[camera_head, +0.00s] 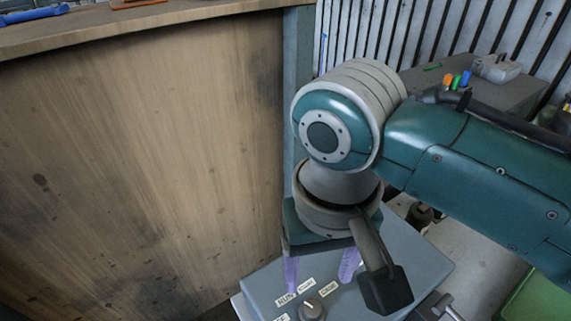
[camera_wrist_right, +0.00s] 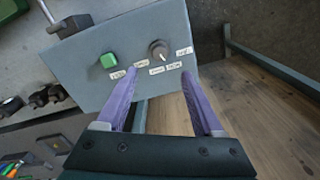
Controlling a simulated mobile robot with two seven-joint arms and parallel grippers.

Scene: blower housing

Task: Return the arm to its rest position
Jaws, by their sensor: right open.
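My right arm (camera_head: 470,170) comes in from the right in the head view. My right gripper (camera_head: 320,272) points down with its purple fingers spread above a grey control box. In the right wrist view the gripper (camera_wrist_right: 165,100) is open, and nothing shows between its fingers. The control box (camera_wrist_right: 85,65) carries a green button (camera_wrist_right: 109,60) and a dark rotary knob (camera_wrist_right: 158,52) with small white labels. In the head view the knob (camera_head: 312,310) sits near the bottom edge. I cannot tell how far the fingertips are from the panel. My left gripper is not in view.
A wooden panel (camera_head: 140,160) fills the left, under a worktop (camera_head: 150,22) with a blue tool (camera_head: 30,15). A grey bench (camera_head: 500,93) with coloured items stands behind my arm. A green container (camera_head: 535,300) is at lower right. Floor (camera_head: 480,255) shows beside the box.

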